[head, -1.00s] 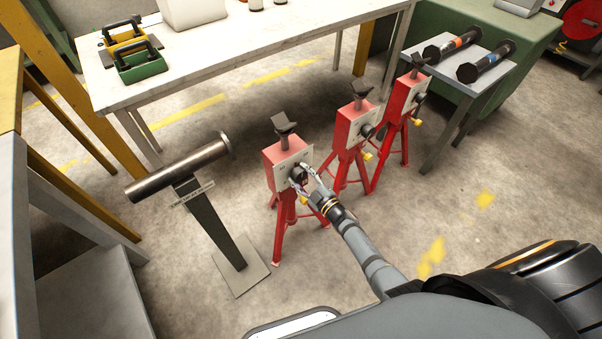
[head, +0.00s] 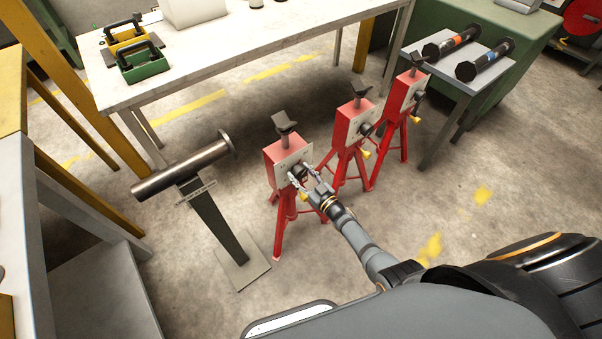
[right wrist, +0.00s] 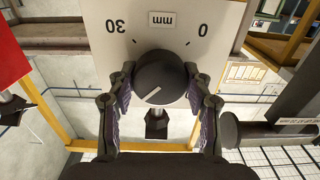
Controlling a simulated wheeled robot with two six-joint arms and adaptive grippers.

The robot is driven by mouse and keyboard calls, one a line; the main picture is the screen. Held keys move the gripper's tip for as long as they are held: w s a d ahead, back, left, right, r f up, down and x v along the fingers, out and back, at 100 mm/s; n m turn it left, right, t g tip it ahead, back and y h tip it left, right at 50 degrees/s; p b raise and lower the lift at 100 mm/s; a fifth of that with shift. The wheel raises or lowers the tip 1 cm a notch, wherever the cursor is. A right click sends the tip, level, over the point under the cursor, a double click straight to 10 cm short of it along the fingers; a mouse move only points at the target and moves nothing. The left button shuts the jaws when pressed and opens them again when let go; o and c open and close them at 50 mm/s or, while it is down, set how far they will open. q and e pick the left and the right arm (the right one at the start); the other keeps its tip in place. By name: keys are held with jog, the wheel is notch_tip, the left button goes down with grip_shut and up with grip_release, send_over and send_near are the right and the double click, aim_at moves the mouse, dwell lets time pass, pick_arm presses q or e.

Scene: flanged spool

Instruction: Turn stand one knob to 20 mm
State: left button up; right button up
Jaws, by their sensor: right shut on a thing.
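The nearest red stand (head: 285,160) has a pale dial plate with a black knob (right wrist: 160,72) on it. My right gripper (head: 306,178) is at this plate, its two fingers on either side of the knob and shut on it. In the right wrist view the plate (right wrist: 205,12) appears upside down, with 30 at left, mm in the middle and 0 at right. The knob's white line slants toward the picture's lower left. The dial's own reading at that line cannot be told. My left gripper is not in view.
Two more red stands (head: 352,130) (head: 402,105) stand behind to the right. A metal spool (head: 185,168) lies on a grey post at left. A white table (head: 210,75) is behind, and a small table (head: 490,85) at right holds two dark spools. Floor at right is clear.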

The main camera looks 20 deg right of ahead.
jog(key=shift+f, duration=0.1)
dwell(0.4)
jog(key=o, duration=1.2)
jog(key=shift+c, duration=0.2)
jog(key=shift+s+d, duration=0.1)
jog(key=shift+s, duration=0.15)
jog(key=v, duration=1.1)
jog(key=shift+s, duration=0.3)
